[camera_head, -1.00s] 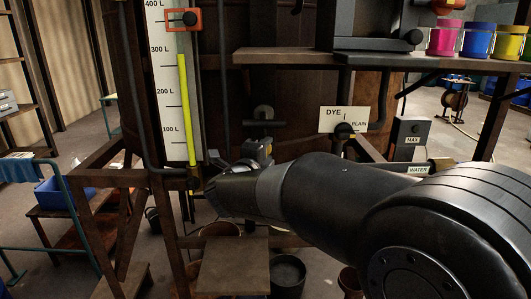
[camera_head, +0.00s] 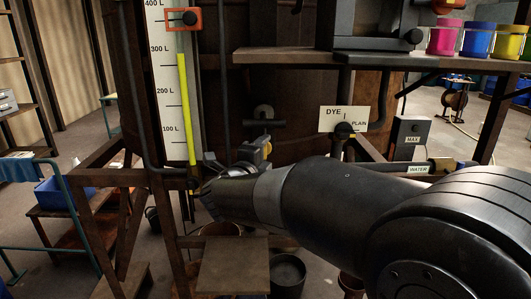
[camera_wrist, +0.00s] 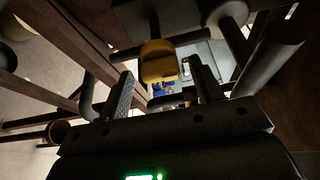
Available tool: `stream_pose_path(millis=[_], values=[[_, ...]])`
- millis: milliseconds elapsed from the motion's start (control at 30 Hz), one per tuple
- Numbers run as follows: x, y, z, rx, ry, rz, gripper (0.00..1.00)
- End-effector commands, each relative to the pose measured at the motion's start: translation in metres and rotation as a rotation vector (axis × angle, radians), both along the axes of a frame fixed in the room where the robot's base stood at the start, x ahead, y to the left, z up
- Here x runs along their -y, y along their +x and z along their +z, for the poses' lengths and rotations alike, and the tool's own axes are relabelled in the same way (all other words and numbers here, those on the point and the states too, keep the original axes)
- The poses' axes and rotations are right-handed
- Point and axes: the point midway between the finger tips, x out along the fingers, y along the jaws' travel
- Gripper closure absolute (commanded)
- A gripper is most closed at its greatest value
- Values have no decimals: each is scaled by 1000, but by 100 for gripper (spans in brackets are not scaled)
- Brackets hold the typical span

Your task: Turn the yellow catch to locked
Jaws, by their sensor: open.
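The yellow catch (camera_wrist: 158,62) shows in the wrist view, under a dark block and just ahead of my gripper (camera_wrist: 161,72). My gripper is open, with one finger to the left of the catch and one to the right. No contact between the fingers and the catch can be made out. My wrist hides part of that area, and the catch's locked or unlocked marking cannot be read.
A level gauge (camera_head: 170,90) with a yellow column stands at the left. A DYE dial plate (camera_head: 328,120) and a WATER pipe (camera_head: 412,170) are at the right. A wooden step (camera_head: 234,265) and buckets sit below. Dark pipes and beams crowd around my gripper.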

Motion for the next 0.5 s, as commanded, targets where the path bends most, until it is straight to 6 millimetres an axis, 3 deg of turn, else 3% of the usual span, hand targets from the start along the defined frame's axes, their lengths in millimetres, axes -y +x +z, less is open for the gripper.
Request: stream_pose_path(millis=[300,500], values=[[-25,-60,1,3,-1,2,40],[-33,-81,1,1,1,0,40]])
